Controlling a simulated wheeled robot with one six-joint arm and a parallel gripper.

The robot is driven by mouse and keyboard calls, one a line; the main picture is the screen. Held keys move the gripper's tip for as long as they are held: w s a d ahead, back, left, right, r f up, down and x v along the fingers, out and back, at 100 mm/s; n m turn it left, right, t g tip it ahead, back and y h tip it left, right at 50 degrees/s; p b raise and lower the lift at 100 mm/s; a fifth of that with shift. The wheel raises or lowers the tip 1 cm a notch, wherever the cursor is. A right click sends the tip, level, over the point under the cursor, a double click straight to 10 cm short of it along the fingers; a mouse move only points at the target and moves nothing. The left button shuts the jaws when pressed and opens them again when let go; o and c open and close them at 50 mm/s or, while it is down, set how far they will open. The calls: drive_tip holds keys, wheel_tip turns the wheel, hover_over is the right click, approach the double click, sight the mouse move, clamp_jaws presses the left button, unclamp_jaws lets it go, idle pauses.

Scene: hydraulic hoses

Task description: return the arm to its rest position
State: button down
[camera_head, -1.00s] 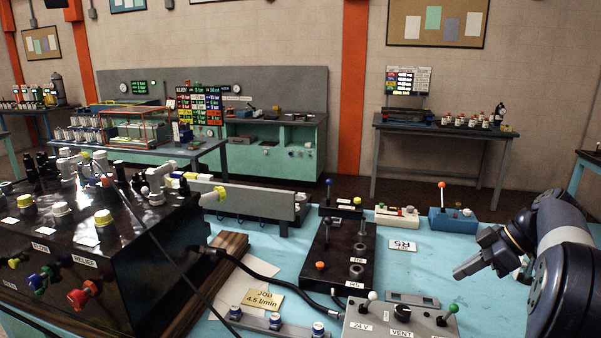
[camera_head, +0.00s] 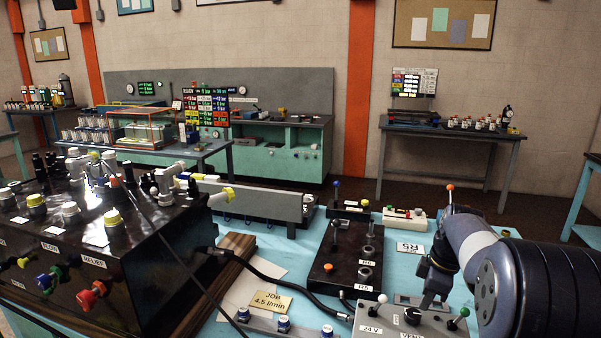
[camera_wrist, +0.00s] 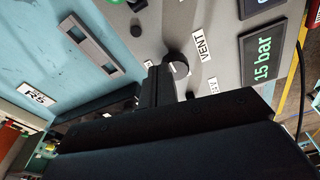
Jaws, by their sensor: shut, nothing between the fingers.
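My gripper (camera_head: 430,303) points down over the grey control panel (camera_head: 375,327), close to the black VENT knob (camera_head: 412,316). Its fingers are shut with nothing between them. My arm comes in from the lower right and hides part of the table and of the panel's right side. In the wrist view the dark fingers (camera_wrist: 158,86) reach toward the VENT knob (camera_wrist: 177,66). I cannot tell whether they touch it.
A white-knobbed lever (camera_head: 382,298) and a green-knobbed lever (camera_head: 464,312) flank the knob. The black R6/R5 block (camera_head: 343,262) stands left of my gripper. A black valve box (camera_head: 150,265) fills the left.

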drive_tip(key=shift+w+a+r, duration=0.35)
drive_tip(key=shift+a+r, duration=0.15)
drive_tip(key=shift+r, duration=0.05)
drive_tip(key=shift+s+d+r, duration=0.1)
drive_tip(key=shift+s+r, duration=0.05)
drive_tip(key=shift+r, duration=0.4)
